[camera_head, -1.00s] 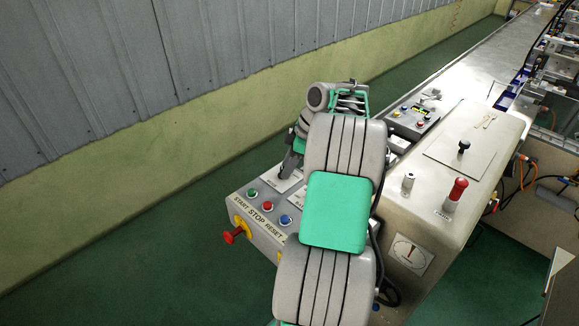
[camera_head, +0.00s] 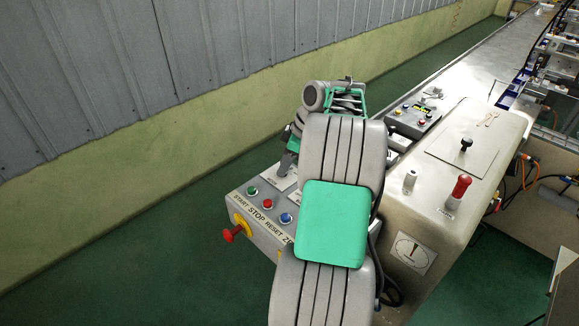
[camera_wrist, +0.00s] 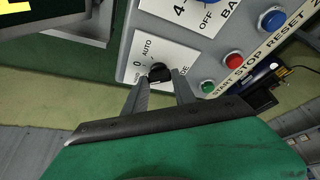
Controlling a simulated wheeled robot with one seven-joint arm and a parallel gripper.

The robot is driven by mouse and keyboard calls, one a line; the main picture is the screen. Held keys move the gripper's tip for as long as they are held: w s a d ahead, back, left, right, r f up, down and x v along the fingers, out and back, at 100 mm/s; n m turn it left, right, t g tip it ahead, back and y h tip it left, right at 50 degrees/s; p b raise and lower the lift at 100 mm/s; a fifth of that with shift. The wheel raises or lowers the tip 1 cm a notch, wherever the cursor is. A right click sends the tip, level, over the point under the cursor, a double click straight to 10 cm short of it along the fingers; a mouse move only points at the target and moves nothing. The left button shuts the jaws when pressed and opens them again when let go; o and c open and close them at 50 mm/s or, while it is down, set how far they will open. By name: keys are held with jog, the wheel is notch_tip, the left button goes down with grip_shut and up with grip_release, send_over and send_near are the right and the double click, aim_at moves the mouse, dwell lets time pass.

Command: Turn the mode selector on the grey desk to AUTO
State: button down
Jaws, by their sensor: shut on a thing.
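The mode selector is a small black knob (camera_wrist: 158,72) on a white label plate (camera_wrist: 181,58) marked 0, AUTO and MODE in the wrist view. My gripper (camera_wrist: 161,78) has a finger on either side of the knob and is shut on it. Which mark the knob points at I cannot tell. In the head view my gripper (camera_head: 288,164) reaches down to the far left part of the grey desk (camera_head: 262,208). The knob is hidden there behind the fingers.
Green (camera_head: 252,190), red (camera_head: 267,203) and blue (camera_head: 286,218) buttons, labelled START, STOP and RESET, lie near the gripper. A red emergency button (camera_head: 234,233) juts from the desk front. Another blue knob (camera_wrist: 207,3) shows at the wrist view's top. A metal cabinet (camera_head: 440,215) stands right.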

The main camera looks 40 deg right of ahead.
jog(key=m+b, duration=0.1)
jog(key=m+h+b, duration=0.1)
jog(key=m, duration=0.1)
jog(key=f+m+b, duration=0.1)
jog(key=shift+s+a+h, duration=0.1)
jog(key=shift+a+h, duration=0.2)
jog(key=shift+a, duration=0.1)
jog(key=m+h+b, duration=0.1)
jog(key=m+b, duration=0.2)
jog(key=m, duration=0.1)
jog(key=shift+a+t, duration=0.1)
jog(key=shift+t, duration=0.2)
jog(key=m+h+b, duration=0.2)
jog(key=m, duration=0.2)
jog(key=shift+a, duration=0.1)
jog(key=shift+r+m+g+h+b, duration=0.1)
jog(key=shift+m+g+h+b, duration=0.5)
jog(key=shift+m, duration=1.2)
jog(key=c, duration=1.3)
grip_release()
jog(key=shift+o, duration=1.4)
jog(key=shift+r, duration=0.2)
jog(key=shift+r, duration=0.15)
